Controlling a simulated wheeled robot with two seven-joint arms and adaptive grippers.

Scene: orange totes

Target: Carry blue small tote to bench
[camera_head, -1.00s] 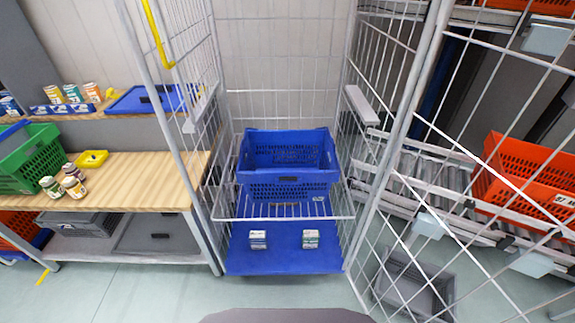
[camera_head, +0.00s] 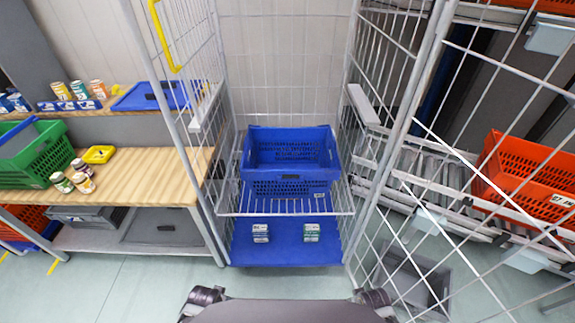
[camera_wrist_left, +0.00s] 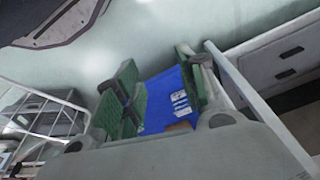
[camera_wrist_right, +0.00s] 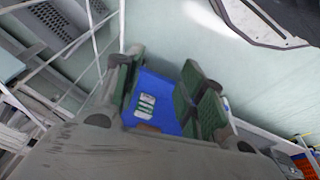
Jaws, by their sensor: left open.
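The blue small tote (camera_head: 290,160) stands upright and looks empty on the wire shelf (camera_head: 250,207) of the roll cage, in the middle of the head view. The wooden bench (camera_head: 135,165) is to the left of the cage. My left gripper (camera_wrist_left: 158,85) is open and empty in the left wrist view, with the cage's blue base below and beyond its green pads. My right gripper (camera_wrist_right: 163,82) is open and empty in the right wrist view, also over the blue base. Both grippers are apart from the tote; neither shows clearly in the head view.
The blue base (camera_head: 285,245) of the cage holds two small boxes. Mesh sides (camera_head: 400,150) flank the tote; the front is open. On the bench are a green crate (camera_head: 38,155), several jars (camera_head: 75,177) and a yellow tray (camera_head: 99,154). The bench's right part is clear.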

